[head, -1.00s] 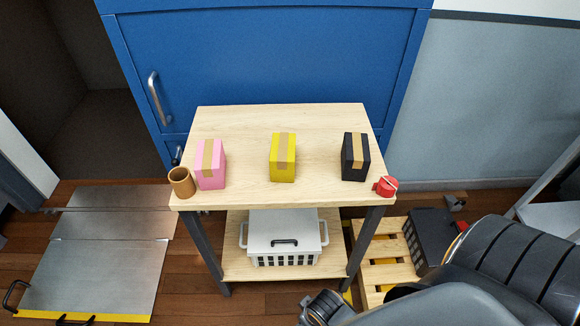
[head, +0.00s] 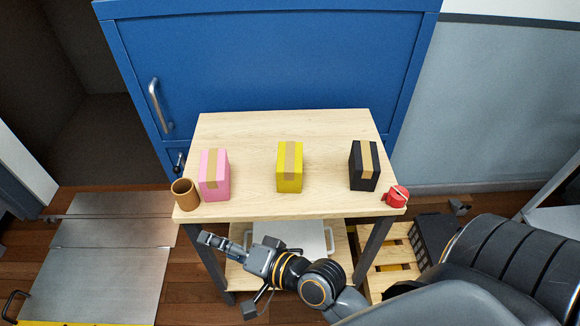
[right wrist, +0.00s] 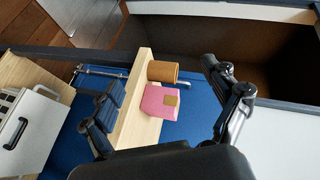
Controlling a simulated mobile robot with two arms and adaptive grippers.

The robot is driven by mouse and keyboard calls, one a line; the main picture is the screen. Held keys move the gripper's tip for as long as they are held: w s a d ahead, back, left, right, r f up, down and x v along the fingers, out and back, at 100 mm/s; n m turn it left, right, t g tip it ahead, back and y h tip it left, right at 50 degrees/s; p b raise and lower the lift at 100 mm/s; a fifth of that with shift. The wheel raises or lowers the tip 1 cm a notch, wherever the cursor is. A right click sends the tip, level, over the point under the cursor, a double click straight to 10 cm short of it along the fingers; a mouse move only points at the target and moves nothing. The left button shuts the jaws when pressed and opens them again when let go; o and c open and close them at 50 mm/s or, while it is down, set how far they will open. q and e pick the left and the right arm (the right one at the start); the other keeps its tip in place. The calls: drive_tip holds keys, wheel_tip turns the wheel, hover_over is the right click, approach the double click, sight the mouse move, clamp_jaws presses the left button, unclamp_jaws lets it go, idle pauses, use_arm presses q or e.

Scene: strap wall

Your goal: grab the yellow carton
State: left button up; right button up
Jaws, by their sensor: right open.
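The yellow carton (head: 290,168) stands upright in the middle of the wooden table (head: 250,130), with a tan tape strip over it. A pink carton (head: 215,175) stands to its left and a black carton (head: 364,166) to its right. My right gripper (head: 208,239) is in front of the table's front edge, below and left of the yellow carton, apart from it. In the right wrist view its fingers (right wrist: 165,95) are spread and empty, with the pink carton (right wrist: 160,103) seen beyond them. The yellow carton is not visible there. My left gripper is not in view.
A brown cup (head: 184,194) stands at the table's front left corner and a red object (head: 397,196) at the front right. A white crate (head: 290,236) sits on the lower shelf, partly hidden by my arm. A blue cabinet (head: 270,60) stands behind.

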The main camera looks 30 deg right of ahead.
drive_tip(key=w+d+r+m+t+h, duration=0.25)
drive_tip(key=r+m+t, duration=0.25)
drive_tip(key=m, duration=0.4)
drive_tip(key=m+g+h, duration=0.3)
drive_tip(key=m+h, duration=1.3)
drive_tip(key=m, duration=0.9)
approach(290, 156)
drive_tip(key=shift+y, duration=0.25)
drive_tip(key=p+x, duration=0.2)
drive_tip(key=x, duration=0.2)
drive_tip(key=shift+d+f, duration=0.1)
drive_tip(key=shift+d, duration=0.25)
drive_tip(key=p+x, duration=0.1)
drive_tip(key=x, duration=0.4)
drive_tip(key=shift+w+p, duration=0.4)
drive_tip(key=c, duration=1.3)
drive_tip(key=shift+m, duration=0.3)
drive_tip(key=shift+c, duration=1)
drive_tip(key=shift+r, duration=0.25)
